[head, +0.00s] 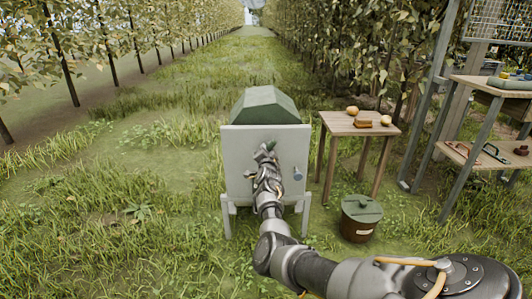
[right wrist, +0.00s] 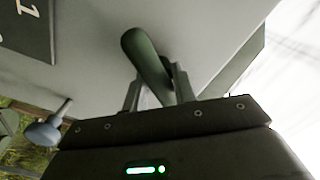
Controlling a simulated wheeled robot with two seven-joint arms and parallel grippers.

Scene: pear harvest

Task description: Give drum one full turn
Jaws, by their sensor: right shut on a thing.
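A pale grey cabinet (head: 238,145) on legs stands in the grass ahead, with a green faceted top (head: 265,104). I cannot tell whether this top is the drum itself or a cover over it. A green handle (head: 271,146) stands out from the cabinet's front panel; it also shows in the right wrist view (right wrist: 145,52). My right gripper (head: 266,158) is at the front panel, shut on this handle with a finger on each side; its fingers show in the right wrist view (right wrist: 158,92). The handle's mount is partly hidden. My left gripper is not in view.
A grey knob (head: 297,174) sticks out right of my gripper. A dark plate marked 1 (right wrist: 27,22) is on the panel. A wooden table (head: 345,124) with pears, a lidded brown bucket (head: 357,228) and a shelf rack (head: 480,160) stand right. Grass at left is clear.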

